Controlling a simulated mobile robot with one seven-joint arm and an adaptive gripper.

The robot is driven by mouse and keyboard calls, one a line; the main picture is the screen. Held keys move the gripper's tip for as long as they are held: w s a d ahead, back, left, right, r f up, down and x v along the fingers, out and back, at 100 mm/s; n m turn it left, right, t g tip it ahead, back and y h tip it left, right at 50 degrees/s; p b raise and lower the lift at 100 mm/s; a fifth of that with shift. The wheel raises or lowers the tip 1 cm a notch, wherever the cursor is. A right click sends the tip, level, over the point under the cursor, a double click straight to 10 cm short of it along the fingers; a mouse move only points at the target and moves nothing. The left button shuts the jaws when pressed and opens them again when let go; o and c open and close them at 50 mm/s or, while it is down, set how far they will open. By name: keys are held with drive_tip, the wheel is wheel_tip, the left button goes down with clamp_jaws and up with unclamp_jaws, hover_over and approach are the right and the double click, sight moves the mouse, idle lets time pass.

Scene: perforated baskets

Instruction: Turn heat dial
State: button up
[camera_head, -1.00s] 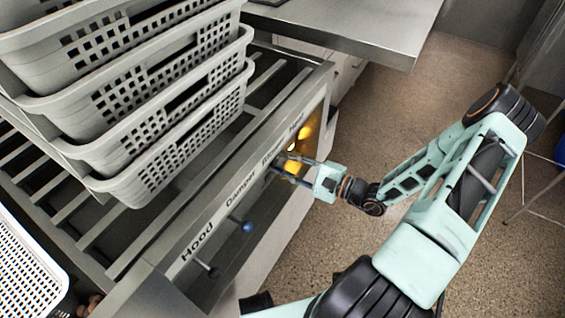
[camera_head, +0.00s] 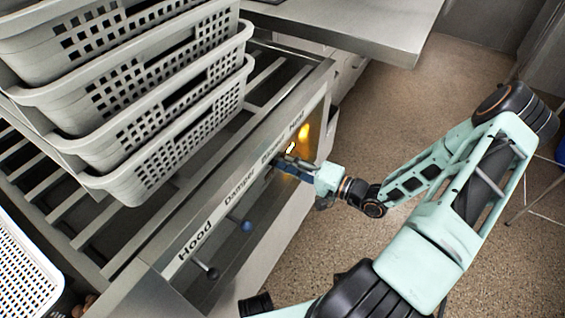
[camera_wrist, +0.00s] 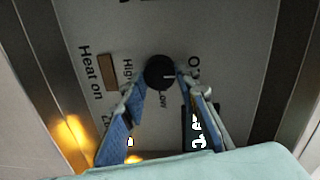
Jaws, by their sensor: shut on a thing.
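The heat dial (camera_wrist: 159,70) is a round dark knob with a light pointer mark, on a grey panel with "High" and "Low" lettering around it. In the wrist view it sits between the tips of my gripper (camera_wrist: 160,84), one blue-padded finger on each side. My gripper (camera_head: 290,165) also shows in the head view, at the front panel under the far end of the label strip. It is shut on the dial. The dial itself is hidden in the head view.
A "Heat on" label and a brown switch (camera_wrist: 108,72) are left of the dial. A blue-tipped knob (camera_head: 246,227) and a dark knob (camera_head: 212,272) stick out nearer on the front panel. Stacked grey baskets (camera_head: 150,160) stand on the slatted top. Open floor lies right.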

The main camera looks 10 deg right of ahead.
idle(0.4)
drive_tip(key=o, duration=1.1)
drive_tip(key=shift+o, duration=0.2)
drive_tip(key=v, duration=1.2)
drive_tip(key=shift+r, duration=0.1)
